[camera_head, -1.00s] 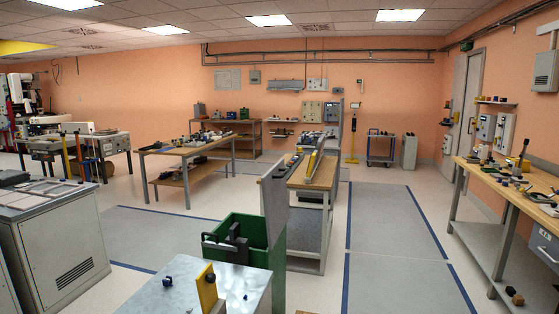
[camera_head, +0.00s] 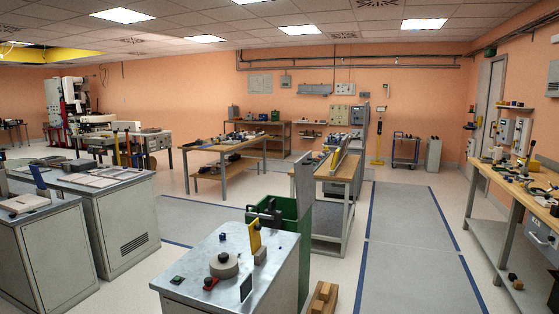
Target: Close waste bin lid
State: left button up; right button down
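The waste bin is a green box (camera_head: 289,208) standing behind the near metal-topped cabinet, which hides its lower front. Neither of my grippers is in view.
The near cabinet (camera_head: 206,258) carries a round grey part, a yellow bracket and small parts. A wooden block (camera_head: 324,298) lies on the floor to its right. A bench (camera_head: 338,175) stands behind the bin. Marked grey floor (camera_head: 405,270) to the right is clear.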

aim_at(303, 170)
jog(key=u, duration=0.4)
jog(key=i+l+u, duration=0.1)
jog(key=u, duration=0.3)
jog(key=l+u, duration=0.1)
jog(key=u, duration=0.75)
jog(key=l+u, duration=0.15)
jog(key=u, duration=0.25)
jog(key=l, duration=3.55)
jog(key=k+u, duration=0.05)
